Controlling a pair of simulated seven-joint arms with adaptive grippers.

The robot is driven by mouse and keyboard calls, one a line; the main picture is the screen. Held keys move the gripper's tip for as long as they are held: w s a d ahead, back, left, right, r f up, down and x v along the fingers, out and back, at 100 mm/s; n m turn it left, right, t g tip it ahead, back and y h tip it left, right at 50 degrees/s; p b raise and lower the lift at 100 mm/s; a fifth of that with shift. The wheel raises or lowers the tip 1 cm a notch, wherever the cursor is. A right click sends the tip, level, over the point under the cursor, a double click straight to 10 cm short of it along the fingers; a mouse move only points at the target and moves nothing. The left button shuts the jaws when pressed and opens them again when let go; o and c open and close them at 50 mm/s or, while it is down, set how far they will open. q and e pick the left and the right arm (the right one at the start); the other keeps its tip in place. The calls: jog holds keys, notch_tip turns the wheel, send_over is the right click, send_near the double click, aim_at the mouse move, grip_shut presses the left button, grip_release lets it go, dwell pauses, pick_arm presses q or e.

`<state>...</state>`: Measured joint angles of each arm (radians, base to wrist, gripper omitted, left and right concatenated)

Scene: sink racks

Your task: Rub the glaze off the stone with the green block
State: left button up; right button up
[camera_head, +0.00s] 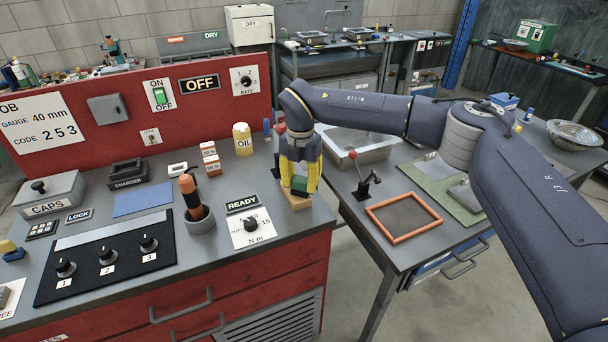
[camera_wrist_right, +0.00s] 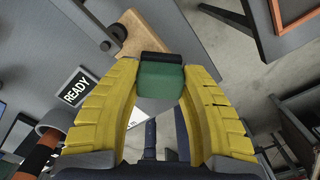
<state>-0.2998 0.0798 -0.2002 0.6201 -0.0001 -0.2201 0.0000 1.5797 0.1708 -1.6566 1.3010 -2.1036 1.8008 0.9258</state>
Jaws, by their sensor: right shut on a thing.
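My right gripper (camera_head: 299,185) has yellow fingers and is shut on the green block (camera_head: 299,184), over the right end of the red cabinet's grey top. In the right wrist view the green block (camera_wrist_right: 160,82) sits between the fingertips, with a dark strip along its far edge. A tan wooden piece (camera_head: 297,202) is just below the block; whether they touch I cannot tell. In the wrist view the wooden piece (camera_wrist_right: 152,36) lies beyond the block, beside a small dark grey round part (camera_wrist_right: 118,32). I cannot clearly make out the stone. My left gripper is not in view.
The READY plate (camera_head: 243,203) and a dial panel (camera_head: 251,228) lie left of the gripper. A cup (camera_head: 200,218) with an orange-handled tool and a yellow OIL jar (camera_head: 242,139) stand nearby. Right, across a gap, are a sink (camera_head: 372,151), a red-knobbed lever (camera_head: 363,187) and an orange frame (camera_head: 403,217).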

jog(key=shift+s+a, duration=0.3)
jog(key=shift+a, duration=0.3)
jog(key=shift+s+a, duration=0.3)
jog(key=shift+a, duration=0.25)
jog(key=shift+w+d, duration=0.15)
jog(key=shift+d, duration=0.05)
jog(key=shift+w+d, duration=0.3)
jog(key=shift+d, duration=0.45)
jog(key=shift+w+d, duration=0.3)
jog(key=shift+d, duration=0.4)
jog(key=shift+s+a, duration=0.4)
jog(key=shift+a, duration=0.45)
jog(key=shift+s+a, duration=0.4)
jog(key=shift+a, duration=0.7)
jog(key=shift+w+d, duration=0.1)
jog(key=shift+d, duration=0.35)
jog(key=shift+w+d+r, duration=0.1)
jog(key=shift+w+d, duration=0.3)
jog(key=shift+d, duration=0.4)
jog(key=shift+w+d, duration=0.35)
jog(key=shift+d, duration=0.45)
notch_tip(320, 180, up, 3)
jog(key=shift+s+a+r, duration=0.1)
jog(key=shift+r, duration=2.35)
jog(key=shift+r, duration=0.1)
